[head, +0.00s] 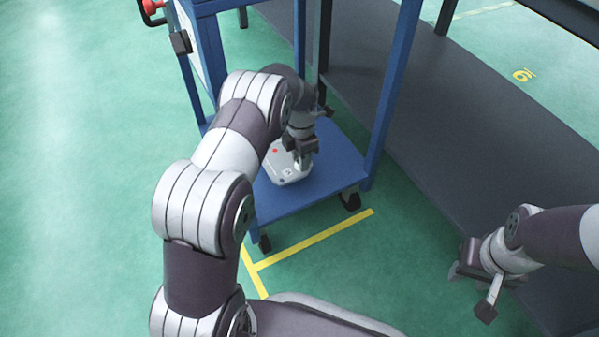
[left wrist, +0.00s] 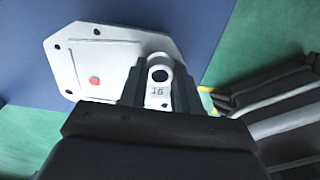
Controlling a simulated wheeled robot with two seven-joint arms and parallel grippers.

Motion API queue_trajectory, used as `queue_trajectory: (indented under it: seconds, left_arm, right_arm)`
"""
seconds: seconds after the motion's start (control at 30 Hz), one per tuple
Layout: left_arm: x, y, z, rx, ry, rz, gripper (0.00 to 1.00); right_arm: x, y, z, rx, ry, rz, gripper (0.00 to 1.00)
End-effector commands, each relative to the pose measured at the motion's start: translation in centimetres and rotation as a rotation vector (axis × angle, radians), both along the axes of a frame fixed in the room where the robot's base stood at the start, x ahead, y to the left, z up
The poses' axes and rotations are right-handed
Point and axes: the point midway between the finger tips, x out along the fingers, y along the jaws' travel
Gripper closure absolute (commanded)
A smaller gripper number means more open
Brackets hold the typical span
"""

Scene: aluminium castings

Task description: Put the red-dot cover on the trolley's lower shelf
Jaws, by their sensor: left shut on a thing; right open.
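The red-dot cover (head: 287,172) is a pale grey cast plate with cut corners, lying at the trolley's blue lower shelf (head: 318,190). It also shows in the left wrist view (left wrist: 110,62), with its red dot and several dark holes. My left gripper (head: 304,160) is shut on the cover's raised lug, marked 15 (left wrist: 158,88). The cover looks flat on the shelf or very close to it; I cannot tell if it touches. My right gripper (head: 470,280) is open and empty, low at the right, away from the trolley.
The blue trolley (head: 391,90) has upright posts beside my left arm and castors below. A dark grey bench shelf (head: 440,150) runs along its right side. Yellow floor lines (head: 310,241) lie in front of the trolley. The green floor at the left is clear.

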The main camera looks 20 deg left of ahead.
Motion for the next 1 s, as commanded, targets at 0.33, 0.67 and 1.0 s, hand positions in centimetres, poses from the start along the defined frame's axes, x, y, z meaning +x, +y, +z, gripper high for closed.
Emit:
queue_trajectory:
  seconds: [0.33, 0.67, 1.0]
  left_arm:
    - [0.1, 0.2, -4.0, 0.001, -0.002, 0.000, 1.00]
    - [0.0, 0.1, -4.2, 0.000, 0.000, 0.000, 0.49]
    - [0.0, 0.2, -4.1, 0.000, 0.000, 0.000, 0.43]
  right_arm:
    - [0.0, 0.0, -3.7, 0.000, 0.000, 0.000, 0.57]
    - [0.0, 0.0, -3.4, 0.000, -0.001, 0.000, 0.57]
    - [0.0, 0.0, -3.5, 0.000, -0.001, 0.000, 0.57]
